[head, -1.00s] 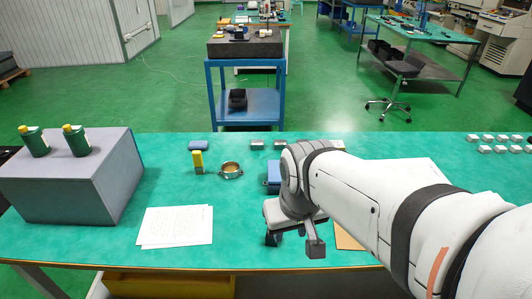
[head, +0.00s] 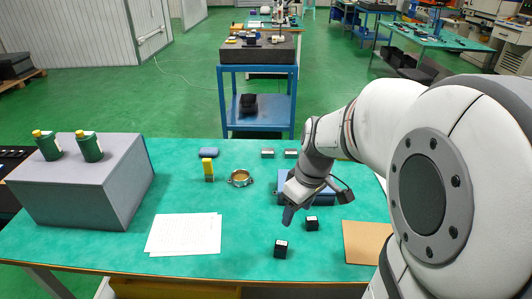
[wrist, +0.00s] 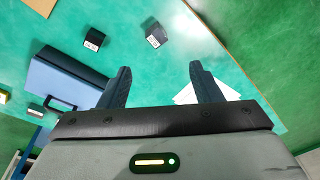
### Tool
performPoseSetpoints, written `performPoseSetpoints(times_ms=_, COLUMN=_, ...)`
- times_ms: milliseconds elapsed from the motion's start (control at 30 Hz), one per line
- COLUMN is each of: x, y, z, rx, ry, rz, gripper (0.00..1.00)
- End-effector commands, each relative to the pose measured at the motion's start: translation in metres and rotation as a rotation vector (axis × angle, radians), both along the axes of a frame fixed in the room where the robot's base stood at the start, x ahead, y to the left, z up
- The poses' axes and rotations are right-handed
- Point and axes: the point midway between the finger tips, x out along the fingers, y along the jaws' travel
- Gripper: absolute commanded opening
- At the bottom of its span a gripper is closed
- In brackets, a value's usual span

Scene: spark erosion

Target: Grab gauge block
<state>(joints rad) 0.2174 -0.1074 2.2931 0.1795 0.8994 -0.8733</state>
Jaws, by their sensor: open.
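Two small grey metal blocks, a left one (head: 267,153) and a right one (head: 291,153), lie farther back. I cannot tell which of these is the gauge block. My gripper (head: 317,203) is open and empty above the table, just behind the dark blocks and partly over a blue case (head: 325,199). In the wrist view, the open fingers (wrist: 161,76) have nothing between them, and both dark blocks (wrist: 94,40) (wrist: 156,36) lie beyond the fingertips.
A grey box (head: 75,195) with two green bottles fills the left of the table. White papers (head: 185,234) and a brown sheet (head: 367,242) lie near the front. A yellow-topped item (head: 208,169) and a brass ring (head: 240,178) stand mid-table. The front middle is mostly clear.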

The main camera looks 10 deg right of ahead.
Motion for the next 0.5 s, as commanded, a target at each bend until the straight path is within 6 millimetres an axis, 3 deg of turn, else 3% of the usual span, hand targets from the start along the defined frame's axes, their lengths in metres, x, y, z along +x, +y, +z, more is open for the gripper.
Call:
performPoseSetpoints(times_ms=233, x=0.06, y=-0.06, z=-0.043, rx=0.097, ry=-0.025, rz=0.393, gripper=0.58)
performPoseSetpoints(times_ms=500, x=0.093, y=-0.119, z=-0.097, rx=0.169, ry=-0.139, rz=0.723, gripper=0.58)
